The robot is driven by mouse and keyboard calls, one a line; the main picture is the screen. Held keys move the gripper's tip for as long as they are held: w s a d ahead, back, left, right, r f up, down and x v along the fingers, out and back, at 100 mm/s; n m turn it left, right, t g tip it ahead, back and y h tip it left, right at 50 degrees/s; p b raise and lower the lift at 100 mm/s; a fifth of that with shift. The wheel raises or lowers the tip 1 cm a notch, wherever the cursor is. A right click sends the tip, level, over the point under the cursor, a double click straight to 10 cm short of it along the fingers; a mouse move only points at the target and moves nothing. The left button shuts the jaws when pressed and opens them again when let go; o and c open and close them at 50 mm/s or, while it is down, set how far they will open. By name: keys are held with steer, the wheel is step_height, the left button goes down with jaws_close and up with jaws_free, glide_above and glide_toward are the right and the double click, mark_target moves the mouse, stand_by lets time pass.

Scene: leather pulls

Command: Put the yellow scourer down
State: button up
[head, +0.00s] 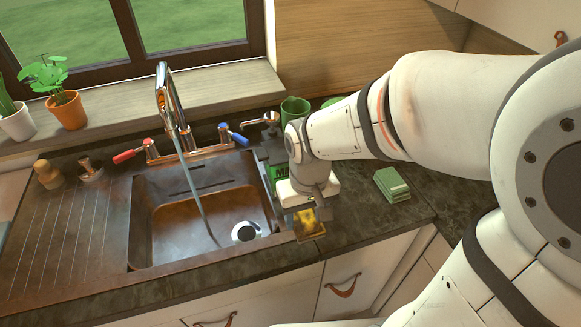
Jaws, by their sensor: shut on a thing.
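The yellow scourer (309,225) is a small yellow block with dark brownish patches. It is at the lower end of my gripper (303,212), just right of the sink and near the counter's front edge. My gripper points down and is shut on the scourer. The jaws partly hide the scourer's upper edge. I cannot tell whether its underside touches the dark counter (350,228).
A sink (170,225) with running water from the tap (170,105) lies to the left. A stack of green sponges (391,184) sits on the counter to the right. A green cup (295,108) stands behind my arm. The counter between scourer and sponges is clear.

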steer(key=w, duration=0.2)
steer(key=w+a+f+p, duration=0.1)
steer(key=w, duration=0.2)
steer(key=w+a+f, duration=0.1)
steer(key=w, duration=0.1)
steer(key=shift+w+a+f+p, duration=0.1)
steer(key=shift+w+p, duration=0.2)
steer(key=shift+w, duration=0.1)
step_height(320, 180, down, 4)
steer(key=shift+s+r, duration=0.1)
steer(key=shift+w+f+p, duration=0.25)
steer(key=shift+w+p, duration=0.05)
steer(key=shift+p, duration=0.2)
steer(key=shift+f, duration=0.15)
steer(key=shift+f+b, duration=0.3)
steer(key=shift+b, duration=0.05)
steer(key=o, duration=0.9)
steer(key=shift+r, duration=0.1)
steer(key=shift+r+p, duration=0.15)
steer(key=shift+p, duration=0.15)
